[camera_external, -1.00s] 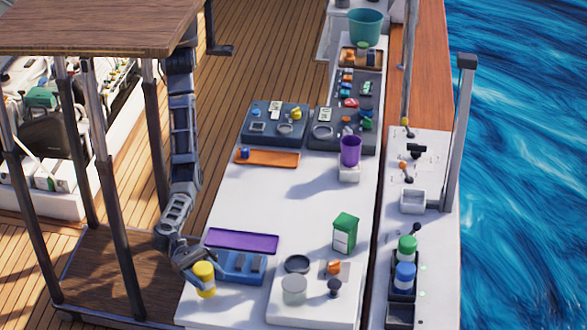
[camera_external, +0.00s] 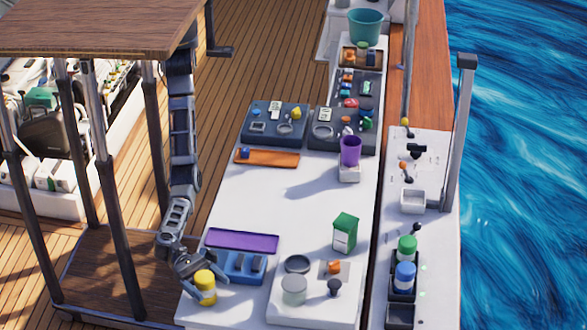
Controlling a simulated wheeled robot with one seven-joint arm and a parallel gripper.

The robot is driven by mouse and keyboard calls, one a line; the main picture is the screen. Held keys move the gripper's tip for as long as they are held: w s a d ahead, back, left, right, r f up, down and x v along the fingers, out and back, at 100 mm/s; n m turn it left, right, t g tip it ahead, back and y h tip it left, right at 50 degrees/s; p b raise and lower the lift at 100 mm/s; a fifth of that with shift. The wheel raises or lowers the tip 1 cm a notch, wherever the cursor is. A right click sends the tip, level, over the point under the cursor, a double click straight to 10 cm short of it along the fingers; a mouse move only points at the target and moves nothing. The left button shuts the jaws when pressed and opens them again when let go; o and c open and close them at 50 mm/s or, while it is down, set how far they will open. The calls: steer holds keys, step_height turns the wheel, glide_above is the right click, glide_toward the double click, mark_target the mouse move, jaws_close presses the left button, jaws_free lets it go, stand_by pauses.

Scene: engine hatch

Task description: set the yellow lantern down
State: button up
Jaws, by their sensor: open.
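The yellow lantern (camera_external: 205,287) is a short yellow cylinder with a paler lid. It stands upright at the near left of the white worktop, in front of the left part of a blue tray or rack (camera_external: 238,264). Whether it rests on the tray's edge or on the worktop I cannot tell. My gripper (camera_external: 203,273) is open, with its fingers spread to either side of the lantern's top. Contact between fingers and lantern is too small to make out.
A purple tray (camera_external: 242,240) lies just behind the blue one. To the right, a white block (camera_external: 315,303) carries several round parts. A green-topped box (camera_external: 345,231) stands beyond it. The middle of the white worktop (camera_external: 270,205) is clear.

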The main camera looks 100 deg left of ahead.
steer(key=shift+r, duration=0.1)
steer(key=shift+s+a, duration=0.15)
steer(key=shift+s, duration=0.05)
steer(key=v, duration=1.1)
steer(key=shift+s+a+p, duration=0.2)
steer(key=shift+s+p, duration=0.05)
steer(key=shift+p, duration=0.1)
